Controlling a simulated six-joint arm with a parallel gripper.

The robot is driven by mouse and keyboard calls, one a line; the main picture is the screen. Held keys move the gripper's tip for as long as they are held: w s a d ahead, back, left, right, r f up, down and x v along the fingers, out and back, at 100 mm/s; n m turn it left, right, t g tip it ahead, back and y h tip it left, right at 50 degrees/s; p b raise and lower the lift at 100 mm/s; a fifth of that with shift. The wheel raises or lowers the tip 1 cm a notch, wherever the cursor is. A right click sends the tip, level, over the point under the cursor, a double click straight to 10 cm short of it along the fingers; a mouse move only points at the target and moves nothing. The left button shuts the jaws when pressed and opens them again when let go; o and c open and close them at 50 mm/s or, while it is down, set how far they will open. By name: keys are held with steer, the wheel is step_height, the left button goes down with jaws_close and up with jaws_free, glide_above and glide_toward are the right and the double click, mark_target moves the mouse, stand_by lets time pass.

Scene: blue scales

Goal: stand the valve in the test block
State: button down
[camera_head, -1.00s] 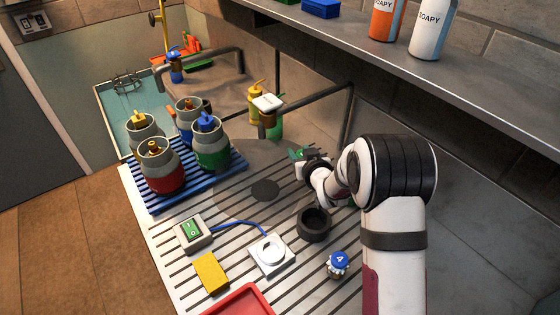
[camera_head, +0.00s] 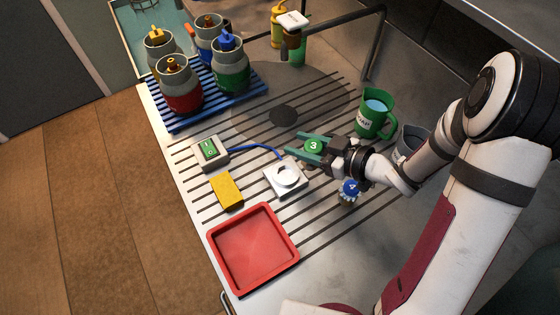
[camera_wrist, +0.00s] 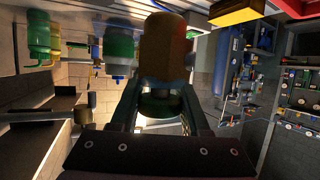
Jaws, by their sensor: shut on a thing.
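The valve (camera_head: 313,146) has a round green cap marked 3 and sits between the green fingers of my gripper (camera_head: 312,149), which is shut on it. Its lower part is mostly hidden in the head view. In the wrist view a green round part (camera_wrist: 158,103) lies between the fingers (camera_wrist: 160,104); I cannot tell whether the orange cylinder beside it belongs to the valve. A white square block (camera_head: 284,177) with a round centre, probably the test block, lies left of and in front of the gripper. The valve appears apart from it, held above the counter.
A blue-capped valve marked 4 (camera_head: 349,189) stands close below my gripper. A grey box with a green switch (camera_head: 210,152), a yellow block (camera_head: 227,190), a red tray (camera_head: 214,251) and a green mug (camera_head: 376,113) are nearby. Several canisters stand on a blue rack (camera_head: 178,127).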

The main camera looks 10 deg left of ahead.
steer(key=a+f, duration=0.1)
steer(key=a, duration=0.1)
steer(key=a+f, duration=0.2)
steer(key=a, duration=0.1)
steer(key=shift+a+f, duration=0.2)
steer(key=shift+a, duration=0.1)
step_height(320, 180, down, 4)
steer(key=shift+w+a+f, duration=0.1)
steer(key=shift+f, duration=0.1)
steer(key=shift+c, duration=1.9)
jaws_free()
